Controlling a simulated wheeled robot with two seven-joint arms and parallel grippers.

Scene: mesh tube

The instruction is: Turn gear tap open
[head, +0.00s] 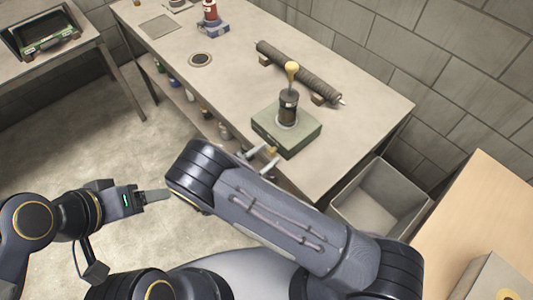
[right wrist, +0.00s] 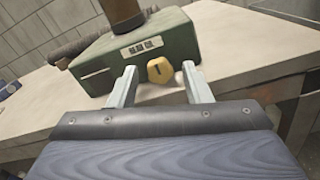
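The gear tap is a yellow faceted knob (right wrist: 160,70) with a dark mark, on the front of a green box (right wrist: 150,42) with a small printed label. In the head view the box (head: 270,130) sits near the table's front edge with a dark cylinder (head: 288,108) on top. My right gripper (right wrist: 158,84) is open, its fingers on either side of the knob with gaps showing. In the head view the right gripper (head: 262,156) is at the box's front, partly hidden by my arm. My left gripper (head: 152,196) is away from the table at left, seen edge-on.
A mesh-covered tube (head: 298,72) lies on supports behind the box. A grey open bin (head: 382,198) stands right of the workbench (head: 345,130). A red bottle-like item (head: 211,14) stands farther back. A wooden surface (head: 480,215) is at right.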

